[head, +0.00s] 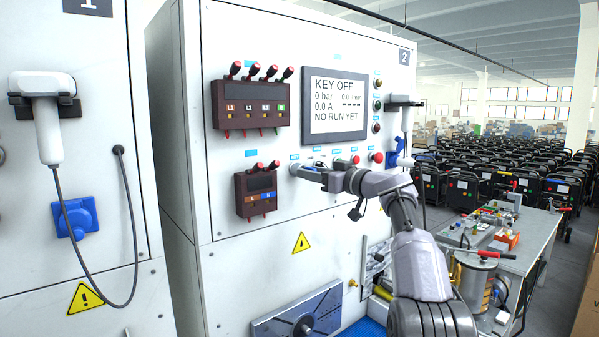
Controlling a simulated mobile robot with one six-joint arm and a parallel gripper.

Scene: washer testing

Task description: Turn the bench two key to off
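Bench two is the white cabinet (270,222) marked "2" at its top right. Its display (335,105) reads "KEY OFF", "0 bar", "0.0 A" and "NO RUN YET". A round grey key switch (294,169) is at the left end of the control row below the display. My gripper (306,172) reaches in from the right, with its fingertips at or very close to this switch. The key itself is hidden or too small to make out. I cannot tell whether the fingers touch or grip it.
Red buttons (377,157) sit on the row right of my gripper. Terminal blocks with red-topped levers (250,104) are to the left. Bench one (70,190), with a hanging cable, is farther left. A cluttered table (530,240) stands at right.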

